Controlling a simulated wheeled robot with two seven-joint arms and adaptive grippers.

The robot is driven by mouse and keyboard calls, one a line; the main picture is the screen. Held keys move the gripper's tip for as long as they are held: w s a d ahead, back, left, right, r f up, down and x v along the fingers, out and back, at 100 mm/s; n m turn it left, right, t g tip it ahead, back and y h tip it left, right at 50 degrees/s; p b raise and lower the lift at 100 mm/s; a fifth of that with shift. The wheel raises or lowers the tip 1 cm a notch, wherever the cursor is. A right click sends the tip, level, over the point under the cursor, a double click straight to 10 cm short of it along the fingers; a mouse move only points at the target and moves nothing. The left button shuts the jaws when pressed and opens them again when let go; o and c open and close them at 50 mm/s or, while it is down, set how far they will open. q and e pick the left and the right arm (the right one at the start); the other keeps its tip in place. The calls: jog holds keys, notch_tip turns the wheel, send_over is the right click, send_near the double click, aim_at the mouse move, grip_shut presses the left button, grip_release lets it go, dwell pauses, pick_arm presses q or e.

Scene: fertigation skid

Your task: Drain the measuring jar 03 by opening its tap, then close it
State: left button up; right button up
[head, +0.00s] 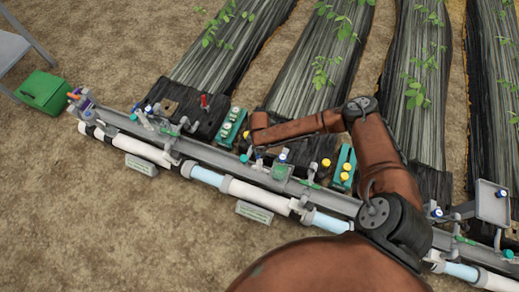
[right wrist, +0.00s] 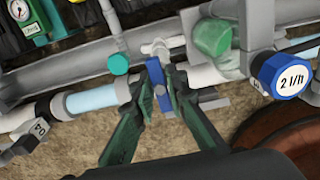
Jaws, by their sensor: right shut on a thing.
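My right gripper (right wrist: 163,78) is shut on a small blue tap handle (right wrist: 162,99); its dark green fingers lie on either side of it. The handle is mostly between the fingers, so its exact angle is hard to tell. A pale tap body (right wrist: 158,48) sits just beyond the fingertips. A green-tinted clear jar (right wrist: 212,38) stands right of the tap; no number on it is readable. In the head view my right gripper (head: 256,153) reaches down to the rail, left of the green jar (head: 280,172). My left gripper is not in view.
A blue knob marked "2 l/h" (right wrist: 281,76) is close right of my gripper. A tag reading "04" (right wrist: 40,128) is at the left. A grey rail (head: 225,157) and white pipe (head: 255,194) run across. A green box (head: 43,91) stands far left.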

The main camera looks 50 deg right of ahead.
grip_shut()
jog(key=n, duration=0.3)
jog(key=shift+n, duration=0.3)
jog(key=n+b, duration=0.1)
jog(key=n, duration=0.4)
jog(key=shift+n, duration=0.4)
jog(key=n+b, duration=0.1)
jog(key=n, duration=0.4)
jog(key=shift+f+n, duration=0.1)
jog(key=shift+n, duration=0.2)
jog(key=n, duration=0.4)
jog(key=shift+n+b, duration=0.3)
jog(key=shift+b, duration=0.05)
dwell(4.6)
